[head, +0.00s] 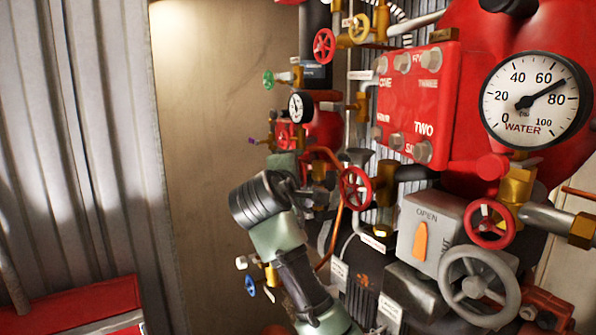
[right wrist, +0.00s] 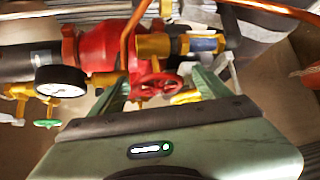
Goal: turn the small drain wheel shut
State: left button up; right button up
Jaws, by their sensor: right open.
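A small red handwheel (right wrist: 160,84) sits between the fingers of my right gripper (right wrist: 163,82) in the right wrist view. The fingers are open, one on each side of the wheel with gaps; I cannot tell whether either touches it. A brass fitting (right wrist: 153,46) and red pipework lie just beyond. In the head view this appears to be the red wheel (head: 284,134) under the small gauge, with my right gripper (head: 284,152) just below it, its fingers mostly hidden. No label for the drain wheel is readable. My left gripper is not in view.
A small white gauge (right wrist: 62,80) and a green handle (right wrist: 47,124) are left of the fingers in the wrist view. An orange pipe (right wrist: 131,35) passes close by. Other wheels, a red box (head: 417,105) and a large gauge (head: 536,101) crowd the right; the tan wall (head: 205,120) is clear.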

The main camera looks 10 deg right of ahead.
jog(key=shift+s+a, duration=0.1)
jog(key=shift+s+r, duration=0.1)
jog(key=c, duration=1.4)
jog(key=shift+b, duration=0.45)
jog(key=m+t+b, duration=0.1)
jog(key=b, duration=0.2)
jog(key=m+t+h+b, duration=0.1)
jog(key=b, duration=0.3)
jog(key=m+t+b, duration=0.1)
jog(key=m+b, duration=0.1)
jog(key=b, duration=0.1)
jog(key=shift+f+t+h, duration=0.35)
jog(key=shift+t+h, duration=0.05)
pick_arm(q)
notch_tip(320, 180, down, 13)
jog(key=b, duration=0.2)
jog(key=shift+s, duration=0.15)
pick_arm(e)
jog(key=shift+r+m+h, duration=0.25)
jog(key=shift+m+h, duration=0.25)
jog(key=shift+m, duration=0.2)
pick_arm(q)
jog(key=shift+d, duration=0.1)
